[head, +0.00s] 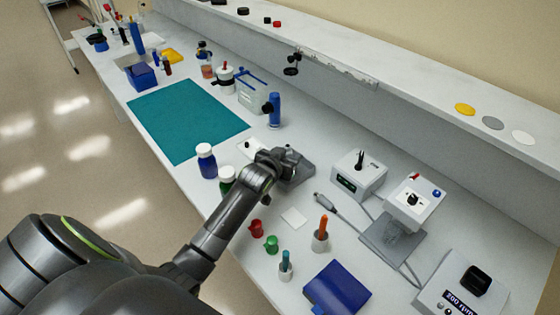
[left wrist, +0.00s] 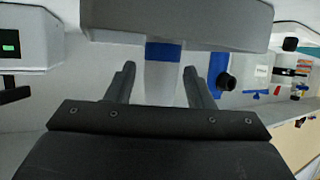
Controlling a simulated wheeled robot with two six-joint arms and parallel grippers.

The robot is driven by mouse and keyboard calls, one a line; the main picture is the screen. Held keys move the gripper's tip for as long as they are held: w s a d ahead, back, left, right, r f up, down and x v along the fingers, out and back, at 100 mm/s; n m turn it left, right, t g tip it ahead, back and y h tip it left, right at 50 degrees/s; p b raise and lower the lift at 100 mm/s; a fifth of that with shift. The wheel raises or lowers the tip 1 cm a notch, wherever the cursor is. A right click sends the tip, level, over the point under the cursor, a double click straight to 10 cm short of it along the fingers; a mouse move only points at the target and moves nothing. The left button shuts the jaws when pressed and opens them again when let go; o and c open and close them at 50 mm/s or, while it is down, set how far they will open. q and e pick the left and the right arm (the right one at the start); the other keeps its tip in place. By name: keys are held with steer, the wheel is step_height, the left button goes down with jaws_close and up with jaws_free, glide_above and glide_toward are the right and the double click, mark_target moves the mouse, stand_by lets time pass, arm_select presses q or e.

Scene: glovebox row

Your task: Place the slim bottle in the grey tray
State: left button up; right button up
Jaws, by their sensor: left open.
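My left gripper (head: 287,163) is low over the bench near its middle, its jaws open. In the left wrist view its two fingers (left wrist: 163,85) stand apart. Between them shows a pale, narrow upright form with a blue band (left wrist: 163,52); it may be the slim bottle, but I cannot tell, nor whether the fingers touch it. A wide grey block (left wrist: 175,22) covers the top of that view and hides what is behind. A shallow grey tray (head: 128,61) appears at the far left end of the bench. My right gripper is not in view.
A blue bottle with a white cap (head: 206,161) and a green one (head: 227,178) stand beside my left forearm. A blue cylinder with a dark side part (head: 274,110) stands behind the gripper. White instruments (head: 358,175) are to the right. The teal mat (head: 187,120) is clear.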

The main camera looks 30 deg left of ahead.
arm_select(q)
steer(key=v, duration=1.1)
steer(key=shift+s+r, duration=0.15)
steer(key=shift+s, duration=0.2)
